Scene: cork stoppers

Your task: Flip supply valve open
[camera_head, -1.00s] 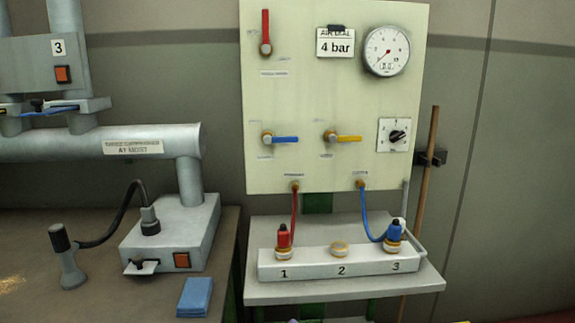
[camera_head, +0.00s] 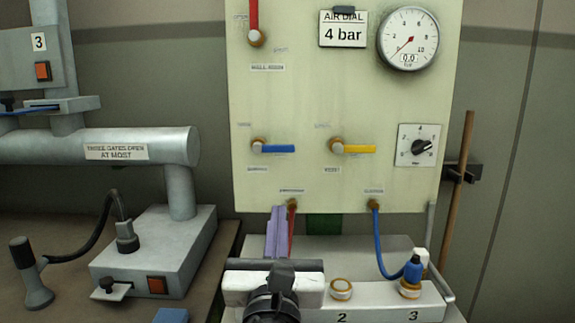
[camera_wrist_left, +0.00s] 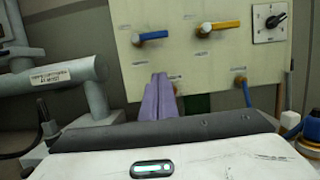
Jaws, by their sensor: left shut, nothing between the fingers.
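The pale valve panel (camera_head: 310,100) carries a red lever (camera_head: 254,15) pointing up at upper left. A blue lever (camera_head: 278,149) and a yellow lever (camera_head: 360,149) below it lie level, pointing right. The labels by the levers are too blurred to show which is the supply valve. The blue lever (camera_wrist_left: 154,36) and yellow lever (camera_wrist_left: 226,26) also show in the left wrist view. My left gripper (camera_head: 277,212) has purple fingers, shut and empty, below the blue lever and apart from it; they also show in the left wrist view (camera_wrist_left: 160,76). My right gripper is out of view.
A gauge (camera_head: 408,39) reads 0.0, beside a "4 bar" card (camera_head: 343,29). A selector knob (camera_head: 420,147) sits at right. A blue hose (camera_head: 380,245) runs to port 3 of the white rack (camera_head: 375,311). Grey pipework (camera_head: 60,147) stands at left.

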